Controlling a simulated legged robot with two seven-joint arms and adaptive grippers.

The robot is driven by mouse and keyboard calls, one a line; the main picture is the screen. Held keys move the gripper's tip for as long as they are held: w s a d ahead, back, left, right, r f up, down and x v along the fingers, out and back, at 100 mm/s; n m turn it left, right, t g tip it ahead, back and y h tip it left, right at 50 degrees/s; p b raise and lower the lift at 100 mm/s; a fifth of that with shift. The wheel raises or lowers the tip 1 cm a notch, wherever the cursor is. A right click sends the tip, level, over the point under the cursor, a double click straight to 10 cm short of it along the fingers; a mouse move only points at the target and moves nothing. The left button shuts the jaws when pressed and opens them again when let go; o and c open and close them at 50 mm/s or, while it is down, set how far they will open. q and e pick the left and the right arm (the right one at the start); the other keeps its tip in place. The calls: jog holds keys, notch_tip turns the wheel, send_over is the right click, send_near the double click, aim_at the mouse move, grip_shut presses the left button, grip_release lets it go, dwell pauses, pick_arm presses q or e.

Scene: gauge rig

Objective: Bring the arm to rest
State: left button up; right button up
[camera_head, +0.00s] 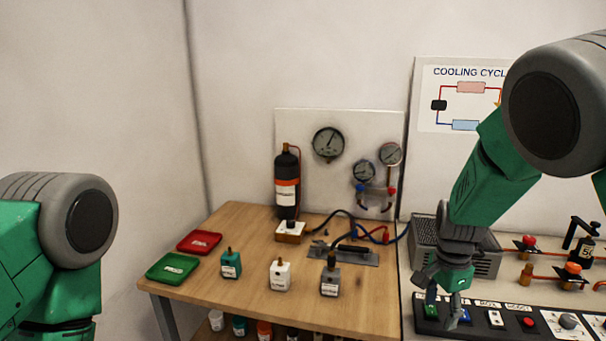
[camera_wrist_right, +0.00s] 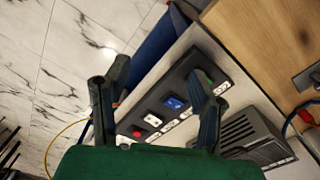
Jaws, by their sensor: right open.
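My right arm comes in from the right in the head view. Its right gripper (camera_head: 447,302) points down over the front control panel (camera_head: 545,322), near the panel's left end. In the right wrist view the two dark fingers of the gripper (camera_wrist_right: 158,108) stand wide apart with nothing between them, and the panel with its switches shows beyond them. Whether the fingertips touch the panel cannot be told. My left arm shows at the left edge of the head view, but its gripper is out of frame.
A wooden table (camera_head: 215,285) holds a red tray (camera_head: 199,242), a green tray (camera_head: 172,267), several small bottles and a black cylinder (camera_head: 287,185). A grey vented box (camera_head: 480,255) stands behind the gripper. Valves on red pipes (camera_head: 573,269) are to its right.

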jog(key=s+d+f+n+h+b, duration=0.1)
jog(key=s+f+n+b, duration=0.25)
jog(key=s+f, duration=0.65)
jog(key=s+d+f+n+h+b, duration=0.15)
jog(key=s+f+n, duration=0.25)
jog(key=s+f, duration=0.55)
pick_arm(q)
notch_tip(320, 180, down, 11)
jog(key=a+b, duration=0.1)
jog(key=b, duration=0.4)
jog(key=shift+w+a, duration=0.2)
jog(key=shift+a, duration=0.15)
pick_arm(e)
jog(key=s+a+f+n+y, duration=0.1)
jog(key=s+a+f+n, duration=0.1)
jog(key=s+f+n, duration=0.2)
jog(key=s+a+f+n+y, duration=0.1)
jog(key=s+f+n, duration=0.3)
jog(key=s, duration=0.7)
jog(key=shift+a+f+n+t, duration=0.35)
jog(key=shift+a+f, duration=0.1)
jog(key=shift+a, duration=0.35)
